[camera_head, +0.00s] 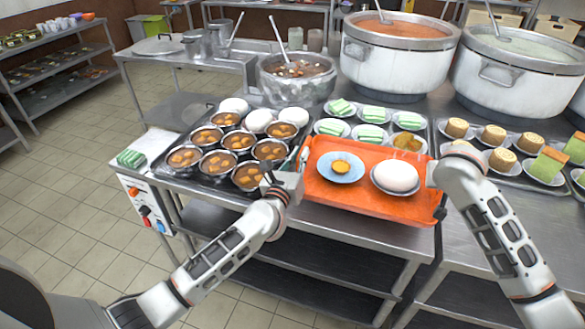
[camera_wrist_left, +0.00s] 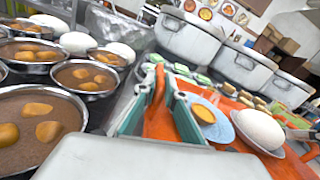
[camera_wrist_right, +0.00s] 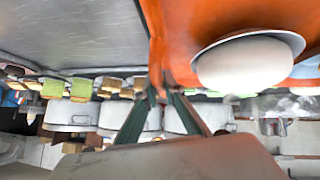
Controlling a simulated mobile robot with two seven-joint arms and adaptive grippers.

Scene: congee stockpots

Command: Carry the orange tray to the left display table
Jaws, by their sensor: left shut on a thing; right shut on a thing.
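The orange tray (camera_head: 350,204) sits at the front edge of the steel table in the head view. It carries a blue plate (camera_head: 324,173) with a small yellow-brown piece and a dish with a large white bun (camera_head: 396,175). My left gripper (camera_head: 298,165) is shut on the tray's left rim; the left wrist view shows its fingers (camera_wrist_left: 160,105) on either side of the rim. My right gripper is at the tray's right side, its fingertips hidden by the arm in the head view; the right wrist view shows its fingers (camera_wrist_right: 165,95) shut on the tray's orange rim (camera_wrist_right: 160,50).
Left of the tray, a dark tray holds several bowls of brown food (camera_head: 238,140) and white buns. Behind are plates of green cakes (camera_head: 372,115) and large stockpots (camera_head: 398,55). Small cakes (camera_head: 494,135) stand right. A steel table (camera_head: 190,55) stands back left; open tiled floor (camera_head: 70,190) lies left.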

